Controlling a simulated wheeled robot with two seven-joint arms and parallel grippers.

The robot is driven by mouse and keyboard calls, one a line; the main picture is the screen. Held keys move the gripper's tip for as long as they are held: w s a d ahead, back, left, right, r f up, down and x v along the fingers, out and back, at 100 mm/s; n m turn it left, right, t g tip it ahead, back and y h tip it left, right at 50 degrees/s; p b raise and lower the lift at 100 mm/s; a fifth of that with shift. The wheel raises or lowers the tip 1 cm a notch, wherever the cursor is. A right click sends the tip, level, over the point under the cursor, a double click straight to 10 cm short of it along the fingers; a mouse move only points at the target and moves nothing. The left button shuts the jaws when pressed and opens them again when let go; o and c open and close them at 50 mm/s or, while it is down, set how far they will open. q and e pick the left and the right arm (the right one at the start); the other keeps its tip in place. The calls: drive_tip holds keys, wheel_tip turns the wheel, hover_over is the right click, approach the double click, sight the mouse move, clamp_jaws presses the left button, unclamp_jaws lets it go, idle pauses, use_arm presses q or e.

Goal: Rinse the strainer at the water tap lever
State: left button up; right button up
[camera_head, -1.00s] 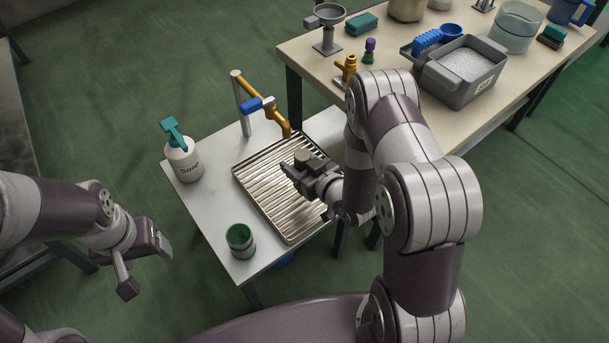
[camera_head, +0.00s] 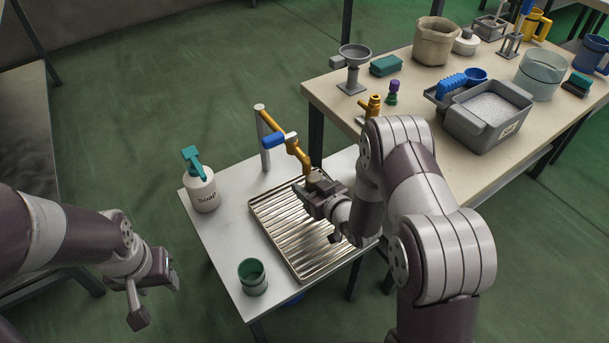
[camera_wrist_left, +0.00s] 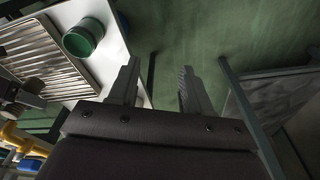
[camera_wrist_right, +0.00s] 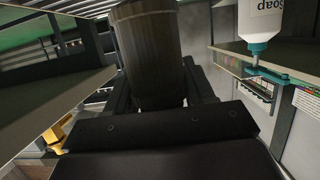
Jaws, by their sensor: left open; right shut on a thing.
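The water tap is a brass pipe (camera_head: 292,148) on a grey post, with a blue lever (camera_head: 280,140) on its side. My right gripper (camera_head: 311,194) is low over the drain tray, close to the spout's lower end. I cannot tell whether this is part of the strainer; no mesh is visible. I see no water running. My left gripper (camera_head: 157,298) is open and empty, off the white table's left side; it also shows in the left wrist view (camera_wrist_left: 158,80).
The ribbed metal drain tray (camera_head: 300,262) lies on the white table (camera_head: 222,262). A soap bottle (camera_head: 201,190) and green cup (camera_head: 253,278) stand left of it. The beige table (camera_head: 335,92), behind right, holds an ice bin (camera_head: 490,120) and a grey dish on a stand (camera_head: 354,58).

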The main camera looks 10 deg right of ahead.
use_arm(q)
drive_tip(key=w+d+r+m+t+h, duration=0.2)
drive_tip(key=w+d+m+t, duration=0.15)
drive_tip(key=w, duration=0.85)
drive_tip(key=w+d+r+m+t+h, duration=0.15)
drive_tip(key=w+t, duration=0.35)
drive_tip(key=w, duration=0.8)
drive_tip(key=m+g+h, duration=0.4)
drive_tip(key=m+h, duration=0.4)
drive_tip(key=h, duration=0.5)
approach(283, 133)
drive_tip(key=shift+m+h, duration=0.25)
drive_tip(key=shift+m, duration=0.05)
drive_tip(key=x, duration=0.9)
drive_tip(key=shift+w+d+f, duration=0.2)
drive_tip(key=shift+w+f, duration=0.15)
clamp_jaws()
